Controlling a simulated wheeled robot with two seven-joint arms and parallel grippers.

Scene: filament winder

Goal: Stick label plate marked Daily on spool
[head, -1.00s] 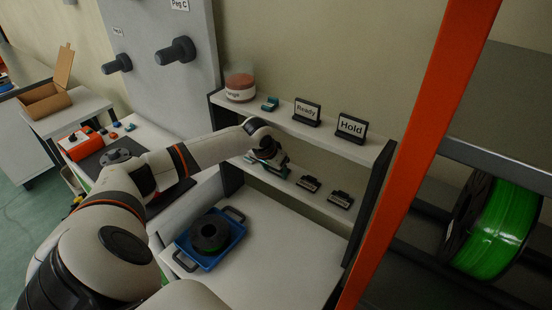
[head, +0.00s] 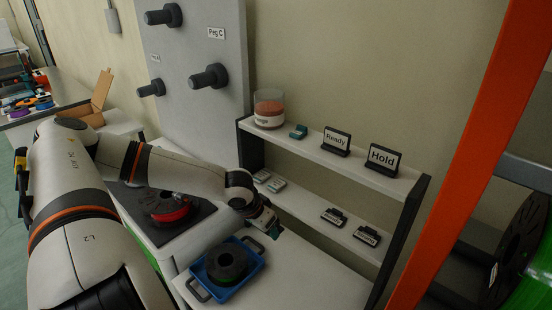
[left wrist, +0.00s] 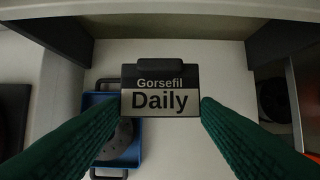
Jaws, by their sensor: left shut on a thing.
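The label plate (left wrist: 160,101) reads "Gorsefil" above "Daily" and sits between the green fingertips of my left gripper (left wrist: 161,107) in the left wrist view. In the head view this gripper (head: 268,224) is in front of the lower shelf, above and to the right of the blue tray (head: 247,274); the plate is hard to make out there. A dark spool (head: 226,265) lies flat in the tray. Part of the spool (left wrist: 122,138) shows in the left wrist view, behind a finger. A red spool (head: 170,208) lies beside my arm. My right gripper is out of view.
The shelf unit (head: 345,232) carries "Ready" (head: 336,142) and "Hold" (head: 383,158) signs, with several small plates on its lower board. A jar (head: 269,109) stands on top. An orange post (head: 470,160) rises at right. The white surface right of the tray is clear.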

